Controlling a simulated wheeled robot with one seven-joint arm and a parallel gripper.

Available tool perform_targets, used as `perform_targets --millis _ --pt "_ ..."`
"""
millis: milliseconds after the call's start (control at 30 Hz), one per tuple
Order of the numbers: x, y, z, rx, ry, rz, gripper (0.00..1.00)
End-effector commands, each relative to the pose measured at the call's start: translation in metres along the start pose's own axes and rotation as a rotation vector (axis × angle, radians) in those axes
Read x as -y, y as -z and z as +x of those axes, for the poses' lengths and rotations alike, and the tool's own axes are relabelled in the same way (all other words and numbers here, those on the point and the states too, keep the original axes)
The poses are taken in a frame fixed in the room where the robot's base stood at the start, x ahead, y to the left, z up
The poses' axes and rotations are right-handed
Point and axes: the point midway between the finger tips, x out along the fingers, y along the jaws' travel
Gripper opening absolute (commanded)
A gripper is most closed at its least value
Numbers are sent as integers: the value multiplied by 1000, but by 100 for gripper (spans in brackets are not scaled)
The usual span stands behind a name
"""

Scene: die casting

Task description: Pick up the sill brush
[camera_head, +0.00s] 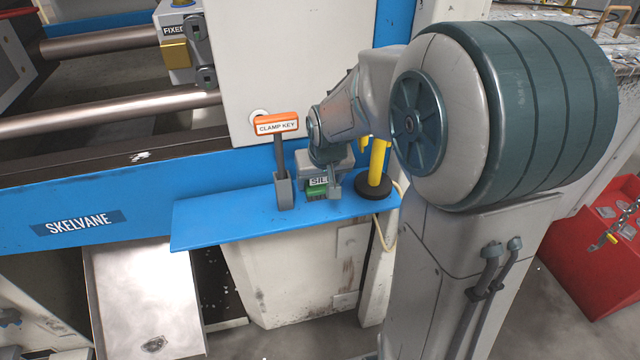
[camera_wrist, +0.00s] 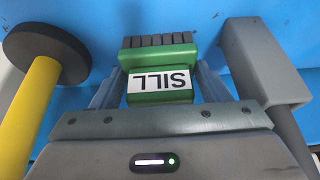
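The sill brush is a green block (camera_wrist: 160,95) with a white SILL label and a row of dark bristles along its far edge in the wrist view. In the head view its green part and label (camera_head: 317,191) show on the blue shelf, partly hidden by my gripper. My gripper (camera_wrist: 158,75) is over the brush, with its fingers spread on either side of the block. Narrow gaps show between the fingers and the labelled part. Whether the fingertips touch the wider bristle end cannot be told.
The blue shelf (camera_head: 225,220) carries a grey holder (camera_head: 284,190) with the orange-topped clamp key (camera_head: 277,125) left of the brush. A yellow post on a black round base (camera_head: 374,187) stands close on the right. The white machine wall is behind.

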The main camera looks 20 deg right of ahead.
Motion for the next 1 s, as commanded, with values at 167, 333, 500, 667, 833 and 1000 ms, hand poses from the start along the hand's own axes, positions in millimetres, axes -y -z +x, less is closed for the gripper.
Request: perform_targets --millis 167,333,500,667,833,1000 --pt "0 0 0 -1 0 0 43" --pt "0 0 0 -1 0 0 43" --pt "0 3 -6 -2 0 0 43" --pt "0 9 -20 -2 0 0 43" --pt "0 12 -38 -2 0 0 43" --pt "0 -16 -45 -3 0 0 43"
